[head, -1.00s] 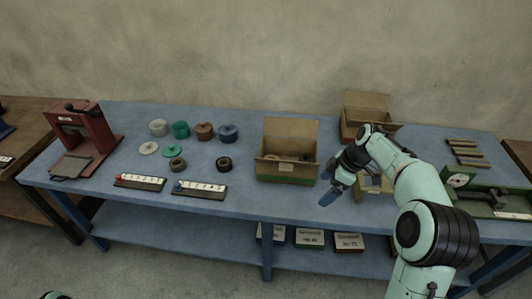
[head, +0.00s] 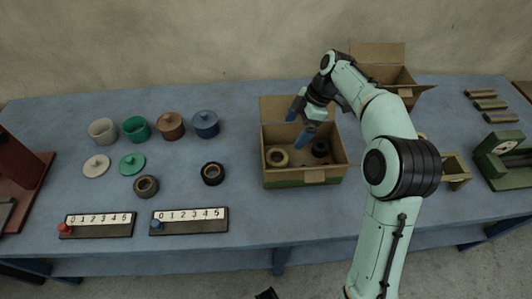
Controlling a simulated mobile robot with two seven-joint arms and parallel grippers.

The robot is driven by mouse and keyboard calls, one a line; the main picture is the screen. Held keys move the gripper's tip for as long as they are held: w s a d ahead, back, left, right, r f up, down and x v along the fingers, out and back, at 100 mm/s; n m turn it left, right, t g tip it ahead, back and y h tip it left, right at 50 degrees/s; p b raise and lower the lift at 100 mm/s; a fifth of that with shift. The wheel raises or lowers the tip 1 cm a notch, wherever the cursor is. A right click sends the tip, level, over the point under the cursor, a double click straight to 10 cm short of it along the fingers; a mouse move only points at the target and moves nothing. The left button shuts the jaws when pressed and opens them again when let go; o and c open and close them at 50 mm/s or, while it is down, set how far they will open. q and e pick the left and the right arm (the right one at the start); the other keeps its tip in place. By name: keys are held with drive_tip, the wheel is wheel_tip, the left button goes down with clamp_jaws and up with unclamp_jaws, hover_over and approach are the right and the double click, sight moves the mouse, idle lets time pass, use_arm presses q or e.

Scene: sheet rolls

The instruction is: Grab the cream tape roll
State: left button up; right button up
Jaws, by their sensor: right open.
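The cream tape roll (head: 277,157) lies in the left part of the open cardboard box (head: 306,177), its ring and dark hole showing. A dark roll (head: 320,149) is beside it on the right in the same box. My right gripper (head: 299,127) is open and empty, its blue fingers spread above the box near its back, higher than the cream roll and apart from it. My left gripper is not seen.
The box's back flap stands up behind my gripper. A brown roll (head: 146,186) and a black roll (head: 212,173) lie on the blue table to the left, with pots and lids behind. A second open box (head: 392,78) is at the back right.

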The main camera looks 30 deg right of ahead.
hover_over(277, 157)
drive_tip(key=s+d, duration=0.1)
drive_tip(key=d, duration=0.2)
drive_tip(key=f, duration=0.6)
drive_tip(key=shift+s+a+f+b, duration=0.1)
drive_tip(key=shift+a+f+b, duration=0.1)
drive_tip(key=shift+b, duration=0.15)
drive_tip(key=shift+x, duration=3.05)
drive_tip(key=shift+r, duration=0.1)
drive_tip(key=c, duration=1)
